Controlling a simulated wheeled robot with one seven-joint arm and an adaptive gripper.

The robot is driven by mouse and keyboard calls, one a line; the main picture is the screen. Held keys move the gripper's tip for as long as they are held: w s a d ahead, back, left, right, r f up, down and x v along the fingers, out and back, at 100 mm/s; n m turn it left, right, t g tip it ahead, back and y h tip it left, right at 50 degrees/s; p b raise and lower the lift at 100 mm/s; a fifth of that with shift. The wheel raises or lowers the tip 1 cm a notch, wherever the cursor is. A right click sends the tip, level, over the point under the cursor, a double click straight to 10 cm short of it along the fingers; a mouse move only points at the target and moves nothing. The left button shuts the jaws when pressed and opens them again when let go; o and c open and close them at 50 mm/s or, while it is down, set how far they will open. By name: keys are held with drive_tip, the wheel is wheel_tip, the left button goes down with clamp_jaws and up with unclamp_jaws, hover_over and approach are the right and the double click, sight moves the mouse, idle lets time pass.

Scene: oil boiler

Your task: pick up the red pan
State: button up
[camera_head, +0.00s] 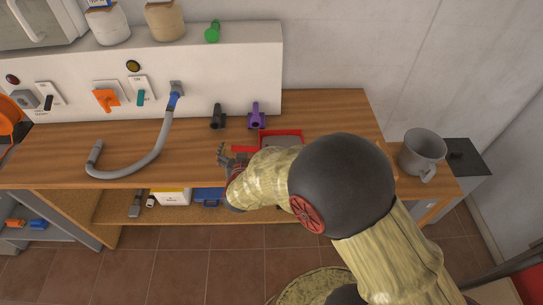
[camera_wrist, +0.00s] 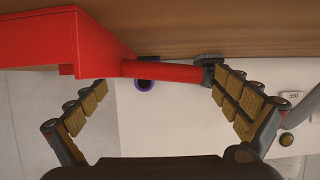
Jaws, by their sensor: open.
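The red pan (camera_head: 296,133) lies on the wooden counter, its square red rim and grey inside partly hidden behind my arm in the head view. In the wrist view its red body (camera_wrist: 70,42) is at the upper left. Its red handle (camera_wrist: 165,71) runs right from the body to a dark end at the right fingertip. My gripper (camera_head: 228,158) is at the counter's front, left of the pan. In the wrist view my gripper (camera_wrist: 160,82) is open, its padded fingers spread wide. The handle crosses the space near the fingertips; whether the right finger touches it is unclear.
Black (camera_head: 217,116) and purple (camera_head: 256,116) fittings stand behind the pan. A grey curved pipe (camera_head: 145,167) is to the left and a grey mug (camera_head: 422,150) to the right. A white control panel (camera_head: 200,75) bounds the back. An open shelf (camera_head: 110,206) is below the counter.

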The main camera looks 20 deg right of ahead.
drive_tip(key=x, duration=0.2)
drive_tip(key=b+x, duration=0.1)
drive_tip(key=x, duration=0.1)
drive_tip(key=b+x, duration=0.1)
drive_tip(key=x, duration=0.1)
drive_tip(key=shift+w+r, duration=0.2)
drive_tip(key=shift+r, duration=0.05)
drive_tip(key=shift+c, duration=1.1)
drive_tip(key=c, duration=1.1)
drive_tip(key=shift+c, duration=0.5)
